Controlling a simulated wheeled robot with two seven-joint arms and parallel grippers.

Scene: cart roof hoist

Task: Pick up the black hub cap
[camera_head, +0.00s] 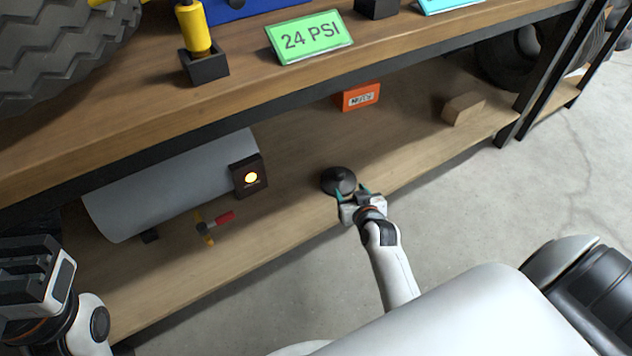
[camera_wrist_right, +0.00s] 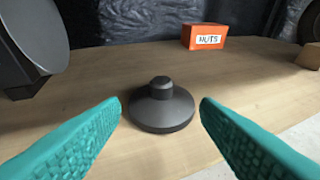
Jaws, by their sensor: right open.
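The black hub cap (camera_head: 338,180) is a dark round disc with a raised centre knob. It lies flat on the lower wooden shelf, near the front edge. In the right wrist view the hub cap (camera_wrist_right: 161,106) sits centred just beyond the fingertips. My right gripper (camera_head: 354,191) is open, with its teal fingers (camera_wrist_right: 161,112) spread to either side in front of the cap and nothing between them that I can see gripped. My left gripper (camera_head: 32,268) is at the lower left, away from the cap; its fingertips are not clear.
On the lower shelf are a grey cylinder (camera_head: 170,185), a dark box with a glowing light (camera_head: 248,177), a red-handled valve (camera_head: 213,226), an orange NUTS box (camera_head: 357,96) and a wooden block (camera_head: 463,108). The upper shelf (camera_head: 130,135) overhangs behind. Shelf around the cap is clear.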

